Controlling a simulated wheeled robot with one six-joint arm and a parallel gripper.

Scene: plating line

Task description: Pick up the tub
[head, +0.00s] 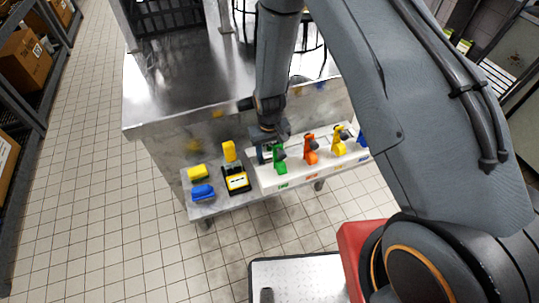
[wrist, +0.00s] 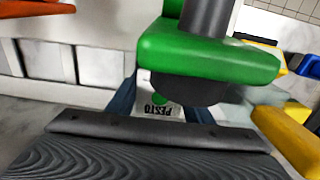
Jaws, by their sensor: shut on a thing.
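A white tub (wrist: 146,90) lettered "PESTO" upside down, with a green dot, shows in the wrist view between the dark blue fingers of my gripper (wrist: 163,108). My gripper is shut on it. A green lever-like part (wrist: 205,52) with a dark round body hangs over it and hides part of the tub. In the head view my gripper (head: 269,147) is low at the bench front, just left of the green part (head: 280,160), and the tub cannot be made out.
An orange part (head: 310,149) and a yellow one (head: 338,140) stand further right on the white stand (head: 265,182). Left of it are a black-and-yellow device (head: 236,181), a blue item (head: 203,193) and a yellow item (head: 198,172). The steel counter (head: 180,95) rises behind.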

